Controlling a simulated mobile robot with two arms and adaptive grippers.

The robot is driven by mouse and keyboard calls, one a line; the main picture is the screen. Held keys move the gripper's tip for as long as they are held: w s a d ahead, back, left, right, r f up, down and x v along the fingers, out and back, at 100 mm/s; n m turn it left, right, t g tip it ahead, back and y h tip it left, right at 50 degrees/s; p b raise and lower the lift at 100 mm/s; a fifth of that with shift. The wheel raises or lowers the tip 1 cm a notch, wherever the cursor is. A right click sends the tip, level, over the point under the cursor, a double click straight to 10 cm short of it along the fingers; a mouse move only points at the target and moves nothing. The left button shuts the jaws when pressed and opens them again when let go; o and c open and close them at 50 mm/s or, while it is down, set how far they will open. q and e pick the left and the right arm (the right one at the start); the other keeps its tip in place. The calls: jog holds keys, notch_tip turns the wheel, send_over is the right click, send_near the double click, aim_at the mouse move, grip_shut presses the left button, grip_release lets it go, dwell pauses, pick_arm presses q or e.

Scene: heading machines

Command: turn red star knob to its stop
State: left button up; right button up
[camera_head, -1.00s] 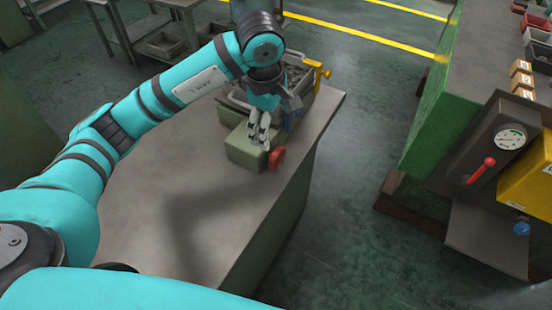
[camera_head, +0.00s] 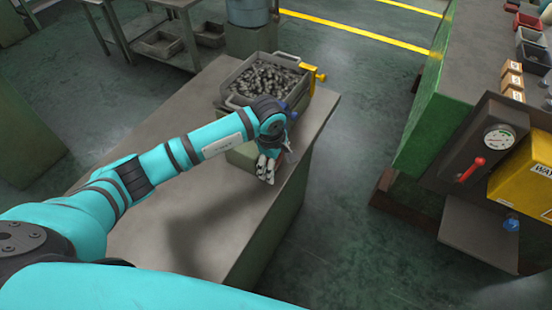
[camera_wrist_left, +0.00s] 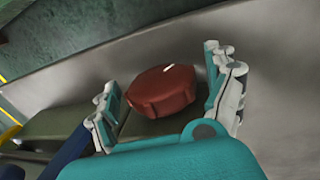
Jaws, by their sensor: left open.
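The red star knob (camera_wrist_left: 162,90) shows in the left wrist view as a dark red, lobed disc. It lies between the two spread fingers of my left gripper (camera_wrist_left: 165,83), with a small gap to the right finger; whether the left finger touches it I cannot tell. In the head view my left gripper (camera_head: 268,168) is over the front of the green block (camera_head: 240,155) and hides nearly all of the knob. My right gripper is not in view.
A grey tray of metal parts (camera_head: 265,78) stands behind the block, with a yellow clamp (camera_head: 314,80) at its right. The grey bench top (camera_head: 170,235) is clear in front. At the right stands a machine panel with a gauge (camera_head: 499,138) and red lever (camera_head: 470,169).

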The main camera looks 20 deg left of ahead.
pick_arm(q)
jog(key=shift+c, duration=0.2)
jog(key=c, duration=1.1)
jog(key=shift+w+f+b, duration=0.1)
jog(key=shift+b, duration=0.25)
jog(key=g+b, duration=0.3)
jog(key=shift+w+f+y, duration=0.1)
jog(key=shift+f+y, duration=0.1)
jog(key=shift+y, duration=0.1)
jog(key=shift+r+g+b, duration=0.2)
jog(key=shift+g+b, duration=0.3)
jog(key=shift+b, duration=0.2)
jog(key=shift+r, duration=0.15)
jog(key=o, duration=0.9)
jog(key=shift+o, duration=1.2)
